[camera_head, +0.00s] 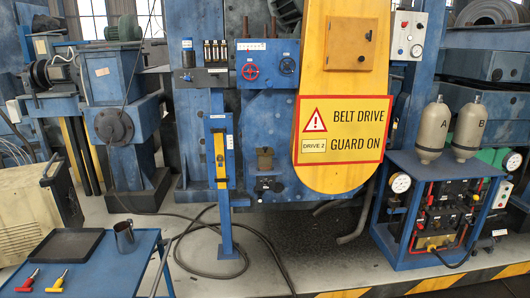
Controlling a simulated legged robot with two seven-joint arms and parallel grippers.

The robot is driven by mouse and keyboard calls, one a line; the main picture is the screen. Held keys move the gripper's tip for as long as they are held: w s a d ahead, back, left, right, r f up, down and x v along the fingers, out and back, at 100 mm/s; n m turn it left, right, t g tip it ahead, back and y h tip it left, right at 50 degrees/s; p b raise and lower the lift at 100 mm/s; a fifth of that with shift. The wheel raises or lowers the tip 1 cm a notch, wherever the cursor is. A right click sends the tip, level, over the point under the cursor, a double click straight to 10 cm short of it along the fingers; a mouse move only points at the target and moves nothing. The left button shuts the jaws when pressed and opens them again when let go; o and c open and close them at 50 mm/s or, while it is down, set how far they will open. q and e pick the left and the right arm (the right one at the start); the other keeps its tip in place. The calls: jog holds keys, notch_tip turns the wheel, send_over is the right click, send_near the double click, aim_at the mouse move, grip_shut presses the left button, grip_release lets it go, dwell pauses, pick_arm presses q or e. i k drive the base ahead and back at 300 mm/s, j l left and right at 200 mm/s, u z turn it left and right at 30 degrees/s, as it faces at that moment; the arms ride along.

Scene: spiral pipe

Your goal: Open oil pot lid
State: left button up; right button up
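A small olive-brown pot-like fitting (265,159) sits on the blue machine, left of the yellow belt guard. It may be the oil pot, but I cannot tell its lid apart or whether it is open. A dark metal jug (125,238) stands upright on the blue cart at the lower left; no lid shows on it. Neither of my grippers is in view.
The blue cart (110,275) holds a black tray (66,247), a red-handled screwdriver (28,281) and a yellow-handled screwdriver (58,281). The yellow guard (337,85) juts out. Black hoses (215,272) lie on the floor. A gauge rack (440,165) stands at right.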

aim_at(266, 151)
jog(key=i+l, duration=0.1)
jog(key=i, duration=0.4)
jog(key=i+l, duration=0.15)
jog(key=i, duration=0.35)
jog(key=i+l, duration=0.1)
jog(key=i, duration=0.4)
jog(key=i+l+u, duration=0.1)
jog(key=i, duration=0.4)
